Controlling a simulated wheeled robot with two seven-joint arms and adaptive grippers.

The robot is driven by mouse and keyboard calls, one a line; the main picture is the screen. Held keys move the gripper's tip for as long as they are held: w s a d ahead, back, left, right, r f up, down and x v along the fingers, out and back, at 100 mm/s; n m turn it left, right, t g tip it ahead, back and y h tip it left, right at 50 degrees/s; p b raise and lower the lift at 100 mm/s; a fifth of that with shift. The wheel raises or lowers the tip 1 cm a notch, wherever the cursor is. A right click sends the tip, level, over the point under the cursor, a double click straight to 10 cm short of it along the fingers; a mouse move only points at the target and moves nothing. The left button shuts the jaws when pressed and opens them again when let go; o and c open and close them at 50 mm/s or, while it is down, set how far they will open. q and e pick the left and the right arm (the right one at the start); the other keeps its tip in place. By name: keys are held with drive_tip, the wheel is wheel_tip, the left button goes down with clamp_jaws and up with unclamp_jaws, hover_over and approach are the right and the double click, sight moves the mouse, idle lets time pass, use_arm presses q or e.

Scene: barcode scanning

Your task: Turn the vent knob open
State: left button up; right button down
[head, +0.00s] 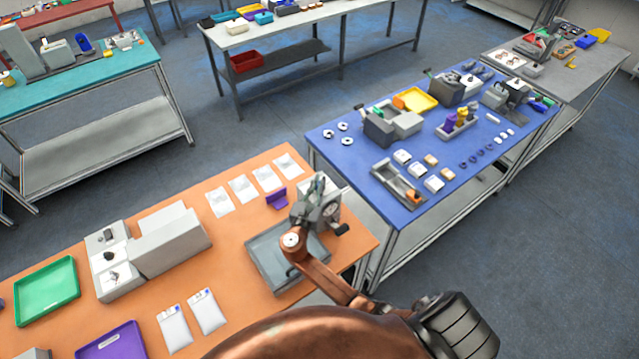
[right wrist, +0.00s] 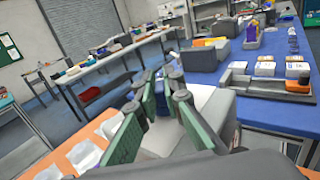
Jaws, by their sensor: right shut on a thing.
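My right gripper (head: 318,188) is over the top of this device. In the right wrist view its two green-padded fingers (right wrist: 163,88) are shut on a small part there. I take this to be the vent knob, but the fingers largely hide it, so I cannot tell how far it is turned. The device's pale grey body (right wrist: 216,108) shows beside the fingers. My left gripper is not in view.
A purple holder (head: 277,198) and several white packets (head: 245,188) lie left of and behind the device. A white boxy machine (head: 165,243) stands further left, with a green tray (head: 47,291) beyond. The blue table (head: 345,185) stands close on the right.

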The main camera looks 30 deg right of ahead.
drive_tip(key=m+g+h+b, duration=0.1)
drive_tip(key=m+g+b, duration=0.1)
drive_tip(key=g, duration=0.1)
drive_tip(key=m+g+h+b, duration=0.1)
drive_tip(key=m+g+h, duration=0.1)
drive_tip(key=shift+w+a+f+g+h+b, duration=0.1)
drive_tip(key=shift+w+a+g+h+b, duration=0.05)
drive_tip(key=shift+g+h+b, duration=0.2)
drive_tip(key=shift+m+g+h+b, duration=0.45)
drive_tip(key=shift+m+g+b, duration=1.3)
drive_tip(key=shift+g, duration=0.8)
drive_tip(key=shift+r, duration=0.2)
drive_tip(key=c, duration=2)
unclamp_jaws()
drive_tip(key=shift+c, duration=0.2)
drive_tip(key=shift+f, duration=0.1)
drive_tip(key=a, duration=1.1)
drive_tip(key=shift+s+a, duration=0.4)
drive_tip(key=shift+s, duration=0.05)
